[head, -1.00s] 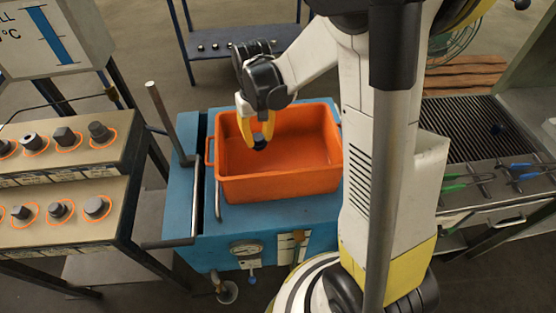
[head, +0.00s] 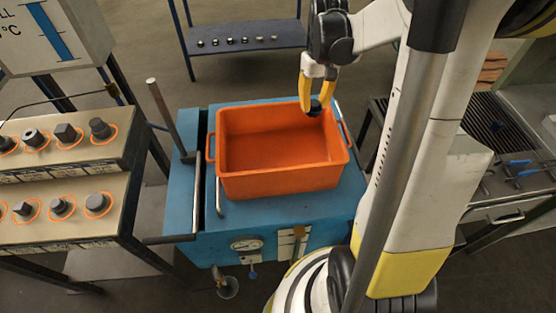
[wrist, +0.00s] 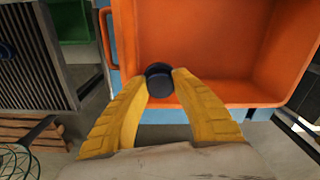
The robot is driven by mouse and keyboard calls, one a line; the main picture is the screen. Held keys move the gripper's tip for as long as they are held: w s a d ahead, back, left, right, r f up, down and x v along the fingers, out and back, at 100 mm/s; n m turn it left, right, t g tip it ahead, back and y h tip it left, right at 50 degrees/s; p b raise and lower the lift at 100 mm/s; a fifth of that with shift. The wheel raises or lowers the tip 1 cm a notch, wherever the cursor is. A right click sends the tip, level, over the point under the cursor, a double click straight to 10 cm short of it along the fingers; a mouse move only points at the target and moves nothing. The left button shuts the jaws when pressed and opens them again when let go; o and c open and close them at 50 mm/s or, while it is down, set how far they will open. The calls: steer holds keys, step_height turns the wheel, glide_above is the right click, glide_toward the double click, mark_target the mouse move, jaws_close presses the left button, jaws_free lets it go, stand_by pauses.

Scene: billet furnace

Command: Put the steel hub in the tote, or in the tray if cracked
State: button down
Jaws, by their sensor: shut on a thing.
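My gripper (head: 315,98), with yellow fingers, is shut on a small dark round part, the hub (head: 315,109). The hub also shows between the fingertips in the wrist view (wrist: 159,80). It is too small and dark to tell whether it is cracked. The orange tote (head: 285,183) is empty and stands on a blue cart. In the head view my gripper is at the tote's back right corner. In the wrist view the hub overlaps the edge of the tote (wrist: 124,40). A green container (wrist: 72,22) shows partly at the wrist view's upper left; I cannot tell whether it is the tray.
A stepped stand (head: 65,195) at left holds several dark parts in orange rings. A blue shelf (head: 245,38) at the back holds a row of small parts. A slatted grate (head: 495,125) and tools lie at right. An upright post (head: 165,115) stands at the cart's left.

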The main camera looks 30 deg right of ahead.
step_height(320, 180, down, 2)
steer(key=shift+s+f+b, duration=0.1)
steer(key=shift+f+b, duration=0.05)
steer(key=shift+b, duration=0.35)
steer(key=b, duration=0.4)
glide_above(278, 158)
step_height(278, 158, down, 7)
steer(key=shift+d+f, duration=0.1)
steer(key=shift+f, duration=0.05)
steer(key=shift+f+b, duration=1.2)
steer(key=shift+f, duration=0.7)
steer(key=shift+f, duration=0.15)
steer(key=c, duration=1.1)
jaws_free()
